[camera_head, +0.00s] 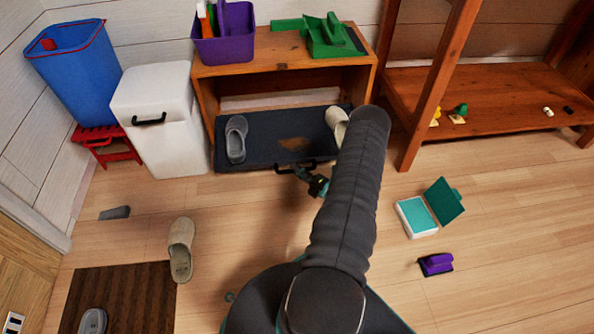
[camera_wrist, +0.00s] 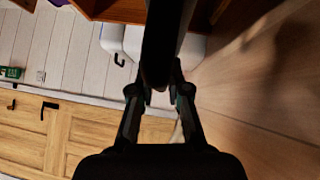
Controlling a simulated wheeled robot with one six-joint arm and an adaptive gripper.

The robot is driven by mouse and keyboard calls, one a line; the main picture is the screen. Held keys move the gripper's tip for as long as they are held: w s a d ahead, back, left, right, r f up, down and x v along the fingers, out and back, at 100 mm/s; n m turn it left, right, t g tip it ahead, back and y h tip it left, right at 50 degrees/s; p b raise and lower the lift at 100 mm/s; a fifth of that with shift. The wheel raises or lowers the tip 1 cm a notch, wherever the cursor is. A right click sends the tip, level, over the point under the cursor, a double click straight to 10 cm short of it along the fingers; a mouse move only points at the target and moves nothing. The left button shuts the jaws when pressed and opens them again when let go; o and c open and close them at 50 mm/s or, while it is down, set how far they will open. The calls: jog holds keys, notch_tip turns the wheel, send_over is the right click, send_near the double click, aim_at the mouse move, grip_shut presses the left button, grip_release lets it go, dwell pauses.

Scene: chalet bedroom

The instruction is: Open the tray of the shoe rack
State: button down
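The shoe rack (camera_head: 285,66) is a low wooden cabinet against the back wall, in the head view. Its dark tray (camera_head: 265,150) lies low at the open front. A grey slipper (camera_head: 236,139) stands on its left and a beige slipper (camera_head: 337,124) at its right, partly behind my arm. A black handle (camera_head: 287,170) is on the tray's front edge. My gripper (camera_head: 306,176) is at this handle. In the wrist view my gripper (camera_wrist: 161,92) has its fingers close together on both sides of a dark bar, which looks like the handle or tray edge.
A white bin (camera_head: 160,120) and blue bin (camera_head: 75,70) stand left of the rack. A beige slipper (camera_head: 181,250) and brown mat (camera_head: 125,295) lie front left. A teal box (camera_head: 416,217) and purple brush (camera_head: 436,264) lie right. Floor before the tray is clear apart from my arm.

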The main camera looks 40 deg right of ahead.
jog(key=s+a, duration=0.2)
jog(key=s, duration=0.1)
jog(key=shift+s, duration=0.1)
jog(key=c, duration=1.1)
grip_release()
jog(key=shift+c, duration=0.2)
jog(key=shift+s, duration=0.1)
jog(key=v, duration=1.1)
jog(key=shift+s, duration=0.35)
jog(key=shift+d, duration=0.1)
